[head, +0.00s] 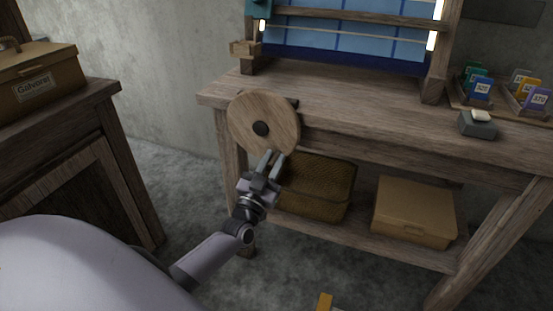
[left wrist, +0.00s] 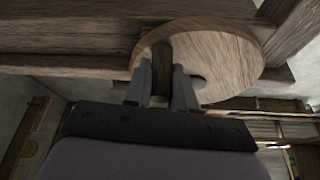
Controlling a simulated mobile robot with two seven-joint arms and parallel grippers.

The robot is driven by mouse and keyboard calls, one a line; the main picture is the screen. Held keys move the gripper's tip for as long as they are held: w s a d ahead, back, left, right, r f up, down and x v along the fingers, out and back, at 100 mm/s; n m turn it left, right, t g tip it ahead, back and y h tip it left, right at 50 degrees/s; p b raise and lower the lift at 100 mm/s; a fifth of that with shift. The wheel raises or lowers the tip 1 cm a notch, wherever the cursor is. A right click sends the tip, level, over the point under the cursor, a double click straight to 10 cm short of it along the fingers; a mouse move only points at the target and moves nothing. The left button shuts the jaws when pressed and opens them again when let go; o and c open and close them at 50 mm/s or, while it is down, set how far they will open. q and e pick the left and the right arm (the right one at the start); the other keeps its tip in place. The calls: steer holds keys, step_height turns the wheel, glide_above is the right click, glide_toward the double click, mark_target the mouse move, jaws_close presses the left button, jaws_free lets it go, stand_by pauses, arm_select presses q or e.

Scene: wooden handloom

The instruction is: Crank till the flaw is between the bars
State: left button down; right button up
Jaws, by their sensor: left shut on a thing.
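The crank is a round wooden disc (head: 264,108) with a dark hub, at the left front of the loom table. It also shows in the left wrist view (left wrist: 225,60). My left gripper (head: 271,157) is at the disc's lower edge, shut on the dark wooden crank handle (left wrist: 161,62), which stands between the fingers in the left wrist view. The blue cloth (head: 345,45) with darker grid lines hangs in the loom frame, above a dark blue band. The bars (head: 350,17) cross in front of it. I cannot make out a flaw. My right gripper is not in view.
A woven basket (head: 318,187) and a tan box (head: 414,211) sit on the lower shelf behind my left gripper. Coloured cards (head: 480,88) and a small grey block (head: 477,125) are at the table's right. A side cabinet (head: 75,150) stands at the left.

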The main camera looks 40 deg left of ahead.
mark_target(259, 150)
arm_select(q)
steer(key=m, duration=0.1)
steer(key=a+m+h, duration=0.1)
steer(key=m, duration=0.1)
steer(key=f+m+h, duration=0.1)
steer(key=shift+s+a+p, duration=0.25)
steer(key=shift+a+p, duration=0.05)
steer(key=shift+a, duration=0.1)
steer(key=a+m+h, duration=0.1)
steer(key=m, duration=0.1)
steer(key=a+m+h+p, duration=0.1)
steer(key=m, duration=0.1)
steer(key=a+m+g+h+p, duration=0.1)
steer(key=m, duration=0.2)
steer(key=shift+s+a+f, duration=0.25)
steer(key=shift+s+f, duration=0.05)
steer(key=shift+s, duration=0.1)
steer(key=shift+s+a+m+g+h+p, duration=0.15)
steer(key=shift+a+m+g+h+p, duration=0.3)
steer(key=shift+m, duration=0.65)
steer(key=shift+s+a+m+g, duration=0.1)
steer(key=shift+a+m+g, duration=0.15)
steer(key=shift+a+m, duration=0.25)
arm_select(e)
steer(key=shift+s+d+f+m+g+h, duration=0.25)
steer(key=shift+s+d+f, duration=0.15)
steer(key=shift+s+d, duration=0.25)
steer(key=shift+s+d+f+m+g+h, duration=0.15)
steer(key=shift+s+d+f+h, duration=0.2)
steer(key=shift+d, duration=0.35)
